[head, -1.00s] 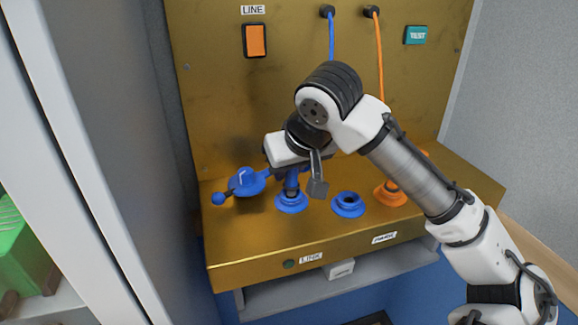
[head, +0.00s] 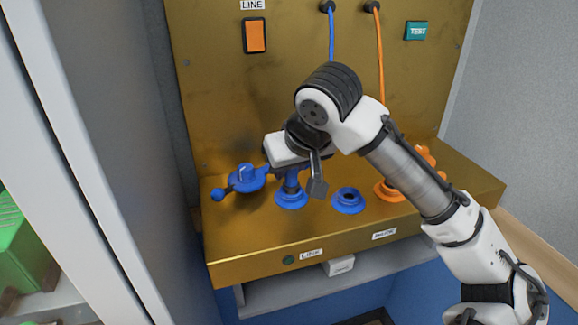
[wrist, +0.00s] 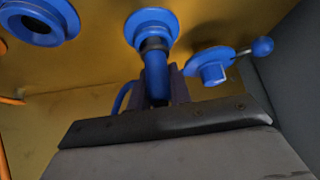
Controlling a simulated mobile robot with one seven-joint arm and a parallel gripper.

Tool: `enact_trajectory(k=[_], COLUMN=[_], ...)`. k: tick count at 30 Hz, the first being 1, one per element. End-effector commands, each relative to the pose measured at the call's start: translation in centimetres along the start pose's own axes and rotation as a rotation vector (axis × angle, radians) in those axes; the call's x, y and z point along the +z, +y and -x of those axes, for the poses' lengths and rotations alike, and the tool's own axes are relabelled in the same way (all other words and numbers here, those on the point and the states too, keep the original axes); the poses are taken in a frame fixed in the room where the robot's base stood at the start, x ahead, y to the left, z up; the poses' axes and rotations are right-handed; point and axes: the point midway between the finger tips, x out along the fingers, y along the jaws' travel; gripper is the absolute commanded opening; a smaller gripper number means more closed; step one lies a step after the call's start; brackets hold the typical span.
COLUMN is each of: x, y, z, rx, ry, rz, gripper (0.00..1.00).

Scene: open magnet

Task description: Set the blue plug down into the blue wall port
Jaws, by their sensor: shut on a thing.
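The blue plug (wrist: 156,76) has a bent blue body with a dark collar at its lower end. My gripper (wrist: 160,93) is shut on it; in the head view my gripper (head: 303,180) hides most of it. The plug (head: 291,182) stands roughly upright at the left blue port (head: 291,200), a round flanged socket on the brass ledge. In the wrist view the dark collar meets the middle of this port (wrist: 151,27). I cannot tell how deep the plug sits. A second, empty blue port (head: 348,201) is to the right.
A blue cap with a ball-ended lever (head: 246,178) lies left of the port, close to my gripper. An orange fitting (head: 388,191) is partly behind my arm. Blue (head: 331,40) and orange (head: 379,50) cables hang down the brass back panel. A grey cabinet wall (head: 110,130) stands at left.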

Motion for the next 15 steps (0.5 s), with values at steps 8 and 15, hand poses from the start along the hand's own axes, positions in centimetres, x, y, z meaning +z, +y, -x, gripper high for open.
enact_trajectory(k=[8, 15], x=[0.01, 0.26], y=[-0.02, -0.06], z=[-0.02, -0.39], rx=[0.000, -0.001], ry=[0.000, -0.001], rz=[0.000, 0.001], gripper=[0.00, 0.00])
